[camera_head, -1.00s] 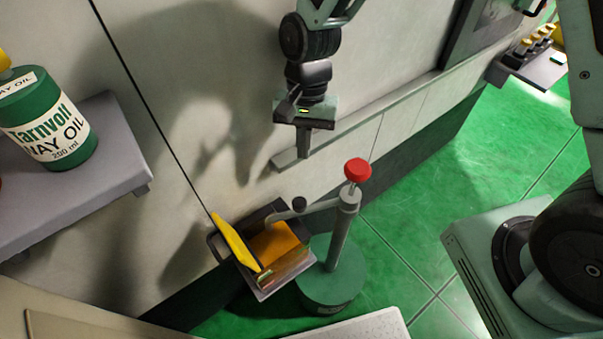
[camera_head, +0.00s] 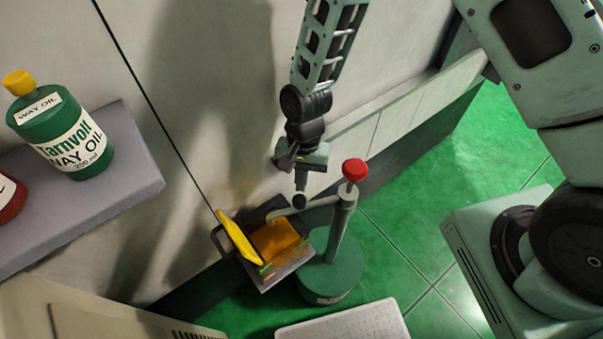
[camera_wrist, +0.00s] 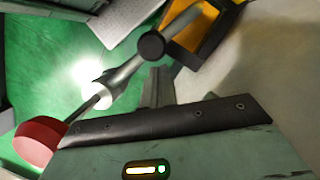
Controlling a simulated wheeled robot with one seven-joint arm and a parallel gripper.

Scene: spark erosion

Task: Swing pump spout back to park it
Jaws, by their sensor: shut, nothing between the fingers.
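The pump (camera_head: 338,243) stands on the floor on a round green base, with a grey column and a red knob on top. Its spout (camera_head: 318,203) reaches left from the column and bends down over an open box (camera_head: 272,250). A dark round knob (camera_head: 300,200) stands on the spout; it shows in the wrist view (camera_wrist: 151,45) too. My gripper (camera_head: 301,182) is shut and empty, pointing down right at this knob. In the wrist view the fingertips (camera_wrist: 158,76) are beside the spout, just short of the knob; whether they touch cannot be told.
The open box has a yellow flap and orange contents. A pale wall stands close behind my gripper. A shelf (camera_head: 110,190) with a way oil bottle (camera_head: 65,135) is at left. A white speckled slab (camera_head: 345,322) lies in front.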

